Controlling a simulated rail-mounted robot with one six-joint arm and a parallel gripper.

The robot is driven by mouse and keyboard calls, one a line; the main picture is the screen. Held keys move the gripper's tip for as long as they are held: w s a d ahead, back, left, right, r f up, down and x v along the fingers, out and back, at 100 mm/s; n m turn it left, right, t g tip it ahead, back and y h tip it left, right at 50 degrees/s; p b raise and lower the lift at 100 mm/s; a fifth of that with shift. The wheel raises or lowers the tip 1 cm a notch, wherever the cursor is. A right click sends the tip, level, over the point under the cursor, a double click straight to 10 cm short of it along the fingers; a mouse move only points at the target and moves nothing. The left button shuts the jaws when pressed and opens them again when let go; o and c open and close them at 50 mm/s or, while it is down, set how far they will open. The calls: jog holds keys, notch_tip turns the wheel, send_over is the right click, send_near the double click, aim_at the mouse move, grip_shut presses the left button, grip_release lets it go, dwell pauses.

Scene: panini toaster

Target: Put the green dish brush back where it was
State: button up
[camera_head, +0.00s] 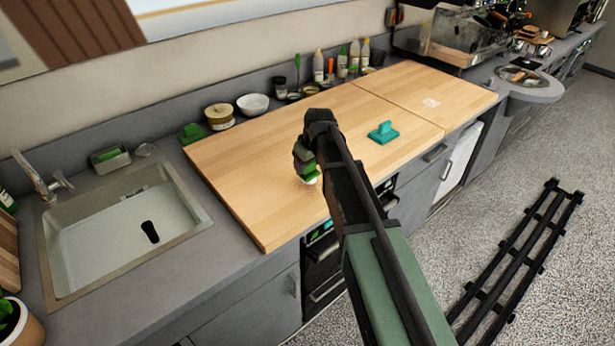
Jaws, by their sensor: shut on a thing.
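My gripper (303,158) hangs over the left wooden board, near its front middle. It is shut on a small green thing with a pale underside, which looks like the green dish brush (309,171). My gripper and arm hide much of it, and I cannot tell if its underside touches the board. Another green thing (192,132) lies on the grey counter at the board's back left corner. A grey caddy (110,161) with something green in it stands behind the sink.
A teal object (383,132) lies on the wooden board (250,170), right of my arm. The sink (120,235) is at left. The board's left part is clear.

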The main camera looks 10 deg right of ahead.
aim_at(314, 176)
notch_tip(314, 176, down, 3)
jog(key=shift+r+b, duration=0.1)
jog(key=shift+b, duration=0.45)
jog(key=shift+r+p, duration=0.3)
jog(key=shift+f, duration=0.2)
jog(key=o, duration=1.1)
jog(key=shift+c, duration=0.2)
jog(key=shift+r, duration=0.15)
jog(key=p+v, duration=1.2)
jog(key=s+a+m+g+h, duration=0.1)
jog(key=s+m, duration=0.4)
jog(key=s, duration=1.8)
jog(key=shift+s+f+g, duration=0.25)
jog(key=shift+s+g, duration=0.15)
jog(key=shift+g, duration=0.5)
